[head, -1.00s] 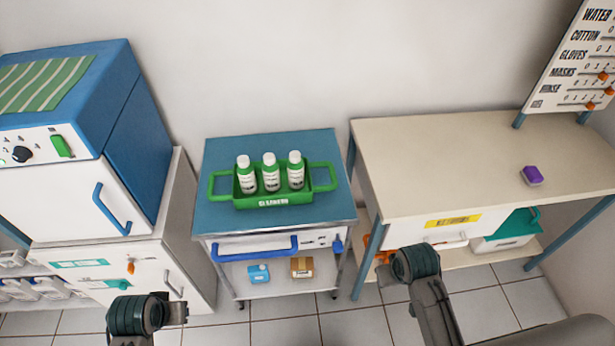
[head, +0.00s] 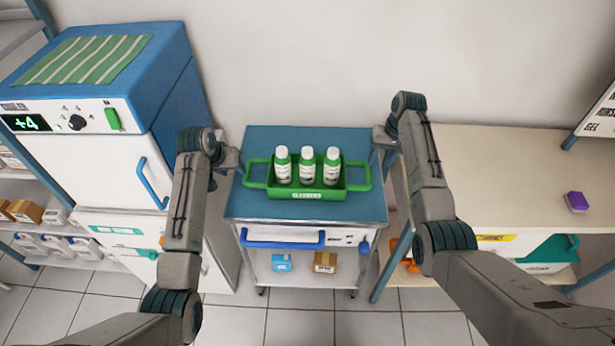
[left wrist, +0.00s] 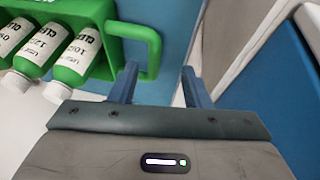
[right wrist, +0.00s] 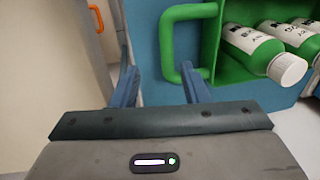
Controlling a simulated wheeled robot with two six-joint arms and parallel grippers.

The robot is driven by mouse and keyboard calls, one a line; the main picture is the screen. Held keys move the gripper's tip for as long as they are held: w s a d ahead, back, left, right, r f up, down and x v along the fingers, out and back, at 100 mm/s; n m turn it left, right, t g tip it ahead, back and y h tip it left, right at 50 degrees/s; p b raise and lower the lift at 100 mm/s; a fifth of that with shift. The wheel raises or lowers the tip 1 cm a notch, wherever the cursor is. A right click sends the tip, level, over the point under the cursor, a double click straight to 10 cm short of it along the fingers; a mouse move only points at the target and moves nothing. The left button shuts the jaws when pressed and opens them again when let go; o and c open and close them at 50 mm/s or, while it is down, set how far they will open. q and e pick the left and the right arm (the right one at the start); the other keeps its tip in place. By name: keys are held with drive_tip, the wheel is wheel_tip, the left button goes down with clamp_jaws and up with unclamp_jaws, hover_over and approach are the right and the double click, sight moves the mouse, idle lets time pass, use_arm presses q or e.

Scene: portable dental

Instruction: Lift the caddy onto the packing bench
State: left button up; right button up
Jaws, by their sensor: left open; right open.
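The green caddy (head: 330,189) holds several white bottles with green bodies and stands upright on the blue-topped cart (head: 260,145). It has a loop handle at each end. My left gripper (head: 235,165) is open beside the caddy's left handle (head: 256,173). In the left wrist view that handle (left wrist: 154,45) shows between the spread fingers. My right gripper (head: 380,150) is open near the right handle (head: 364,177). In the right wrist view that handle (right wrist: 167,50) shows between the fingers. I cannot tell whether either touches. The packing bench (head: 490,165) is the beige table at right.
A purple block (head: 576,202) lies on the bench, whose top is otherwise mostly clear. A blue and white cabinet unit (head: 105,150) stands close left of the cart. A blue box (head: 281,263) and a brown box (head: 325,262) sit on the cart's lower shelf.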

sight(369, 171)
use_arm(q)
drive_tip(key=shift+w+d+r, duration=0.25)
drive_tip(key=shift+w+r, duration=0.4)
drive_tip(key=shift+w, duration=0.2)
use_arm(e)
drive_tip(key=shift+w+a+r, duration=0.25)
drive_tip(key=shift+w+r, duration=0.4)
drive_tip(key=shift+r, duration=0.3)
use_arm(q)
drive_tip(key=x, duration=1.1)
drive_tip(key=shift+d, duration=0.1)
use_arm(e)
drive_tip(key=f, duration=0.3)
drive_tip(key=a+f, duration=0.1)
drive_tip(key=f, duration=0.3)
drive_tip(key=a+f, duration=0.1)
drive_tip(key=f, duration=0.2)
drive_tip(key=shift+f, duration=0.35)
use_arm(q)
clamp_jaws()
use_arm(e)
clamp_jaws()
use_arm(q)
drive_tip(key=shift+r, duration=0.15)
use_arm(e)
drive_tip(key=shift+w+r, duration=0.1)
